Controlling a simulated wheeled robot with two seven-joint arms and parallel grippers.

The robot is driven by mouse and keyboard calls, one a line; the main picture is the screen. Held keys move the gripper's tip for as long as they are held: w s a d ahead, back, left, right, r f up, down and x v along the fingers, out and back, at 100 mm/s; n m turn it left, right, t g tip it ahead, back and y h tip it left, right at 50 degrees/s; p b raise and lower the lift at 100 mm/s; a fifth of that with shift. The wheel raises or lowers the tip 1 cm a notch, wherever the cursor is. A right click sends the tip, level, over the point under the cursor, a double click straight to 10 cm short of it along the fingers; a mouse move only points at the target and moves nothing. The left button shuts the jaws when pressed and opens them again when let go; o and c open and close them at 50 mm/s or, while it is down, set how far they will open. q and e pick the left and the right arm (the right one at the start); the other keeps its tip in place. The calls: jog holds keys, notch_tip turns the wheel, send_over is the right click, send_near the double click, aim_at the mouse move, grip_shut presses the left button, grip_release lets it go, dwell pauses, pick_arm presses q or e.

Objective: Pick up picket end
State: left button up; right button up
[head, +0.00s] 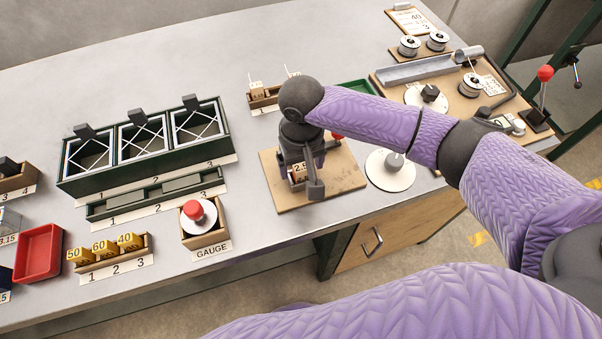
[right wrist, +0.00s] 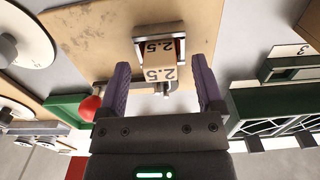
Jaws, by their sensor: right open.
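My right gripper (head: 302,163) is open above the wooden board at the front of the bench. In the right wrist view its two purple fingers (right wrist: 163,82) are spread apart. A small block marked 2.5 (right wrist: 160,72) shows between them, by a metal-framed holder (right wrist: 138,50) on the board. I cannot tell whether the fingers touch the block. In the head view the 2.5 label (head: 300,168) shows just under the gripper, which hides part of the holder. I cannot tell for sure which part is the picket end. My left gripper is not in view.
The wooden board (head: 345,180) lies on the grey bench. A red knob (right wrist: 88,108) is close to the fingers. A white disc (head: 390,178) lies to the right, a gauge box (head: 204,236) to the left. A green rack (head: 146,172) stands further left.

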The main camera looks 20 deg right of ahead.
jog(key=shift+c, duration=2)
grip_shut()
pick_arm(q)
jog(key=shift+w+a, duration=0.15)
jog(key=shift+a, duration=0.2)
